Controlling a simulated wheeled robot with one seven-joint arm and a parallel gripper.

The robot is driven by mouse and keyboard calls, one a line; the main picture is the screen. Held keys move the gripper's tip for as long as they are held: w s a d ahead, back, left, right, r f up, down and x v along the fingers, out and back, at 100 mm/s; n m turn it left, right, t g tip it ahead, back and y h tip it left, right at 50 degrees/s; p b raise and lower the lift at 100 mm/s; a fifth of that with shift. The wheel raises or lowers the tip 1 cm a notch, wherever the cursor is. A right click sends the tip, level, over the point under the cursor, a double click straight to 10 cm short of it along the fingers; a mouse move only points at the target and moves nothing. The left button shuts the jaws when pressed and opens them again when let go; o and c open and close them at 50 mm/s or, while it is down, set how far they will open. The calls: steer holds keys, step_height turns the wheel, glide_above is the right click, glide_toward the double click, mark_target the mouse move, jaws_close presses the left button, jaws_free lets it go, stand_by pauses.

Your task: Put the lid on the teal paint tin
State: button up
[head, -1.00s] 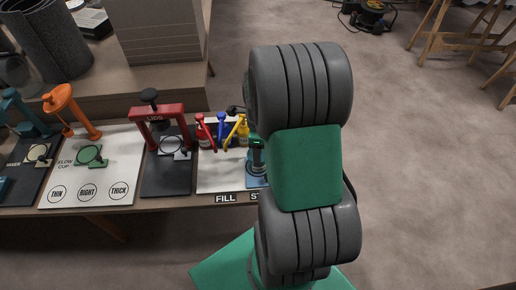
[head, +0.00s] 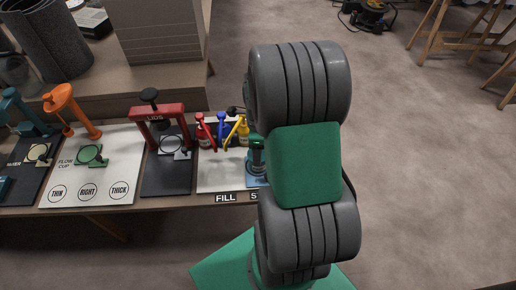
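I cannot make out a teal paint tin for certain. A blue-teal device with a dark green top (head: 257,158) shows at the edge of my arm, partly hidden. My grey and green arm covers the bench's right end. My gripper is not visible, so its state and anything in it are hidden.
Red (head: 204,132), blue (head: 222,130) and yellow (head: 240,131) dispensers stand on the FILL board. Left are an orange stand (head: 70,106), the flow cup (head: 90,155) and a teal mixer (head: 25,112). A table with a grey roll (head: 48,40) stands behind.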

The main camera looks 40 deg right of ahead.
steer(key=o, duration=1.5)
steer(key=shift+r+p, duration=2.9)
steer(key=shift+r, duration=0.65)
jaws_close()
